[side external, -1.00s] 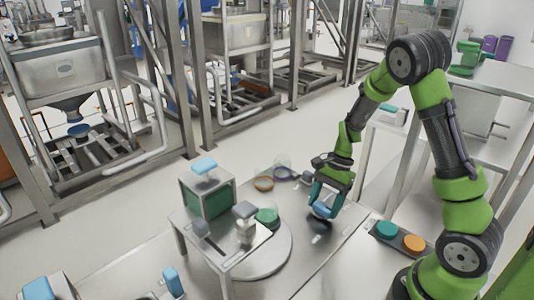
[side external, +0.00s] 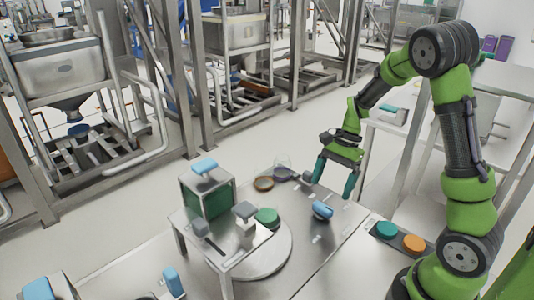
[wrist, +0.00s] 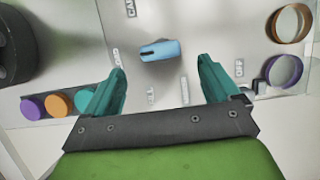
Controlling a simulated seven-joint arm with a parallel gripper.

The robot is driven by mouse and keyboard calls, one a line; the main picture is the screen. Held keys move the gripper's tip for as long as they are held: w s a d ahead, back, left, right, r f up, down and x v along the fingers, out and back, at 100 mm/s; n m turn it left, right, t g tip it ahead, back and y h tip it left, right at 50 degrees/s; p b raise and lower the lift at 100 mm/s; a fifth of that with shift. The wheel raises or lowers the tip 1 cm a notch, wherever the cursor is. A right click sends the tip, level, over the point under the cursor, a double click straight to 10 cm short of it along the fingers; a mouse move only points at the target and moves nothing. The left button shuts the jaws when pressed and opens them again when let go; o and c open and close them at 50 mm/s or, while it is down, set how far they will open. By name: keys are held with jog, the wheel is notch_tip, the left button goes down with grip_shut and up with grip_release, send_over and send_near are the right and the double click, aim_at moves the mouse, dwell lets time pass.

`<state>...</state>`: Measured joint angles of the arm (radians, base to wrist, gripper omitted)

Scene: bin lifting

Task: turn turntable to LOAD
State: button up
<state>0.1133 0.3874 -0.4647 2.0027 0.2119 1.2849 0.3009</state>
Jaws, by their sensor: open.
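A blue handle (side external: 322,210) sits on the metal work surface in the side view. It also shows in the wrist view (wrist: 160,50), with small labels around it that are mostly too blurred to read. A round metal disc (side external: 272,262), which looks like the turntable, lies partly hidden under a small metal stand. My gripper (side external: 334,178) is open and empty, above and apart from the blue handle. In the wrist view the handle lies beyond and between my open teal fingertips (wrist: 162,68).
The small stand (side external: 225,245) carries a green-sided box (side external: 208,200). A brown ring (side external: 263,183) and a purple ring (wrist: 284,70) are at the surface's far edge. Teal (side external: 386,229) and orange (side external: 414,242) buttons sit at the right.

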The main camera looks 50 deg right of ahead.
jog(key=v, duration=1)
jog(key=shift+d+r, duration=0.2)
jog(key=shift+r, duration=0.05)
jog(key=r+n+t+h, duration=0.1)
jog(key=n+t+h, duration=0.1)
jog(key=n, duration=0.5)
send_over(331, 210)
jog(key=s+a+r+n+t, duration=0.5)
jog(key=s+a+n, duration=0.1)
jog(key=a, duration=0.5)
jog(key=shift+s+r+n, duration=0.15)
jog(key=shift+s+n, duration=0.1)
jog(key=shift+n, duration=0.25)
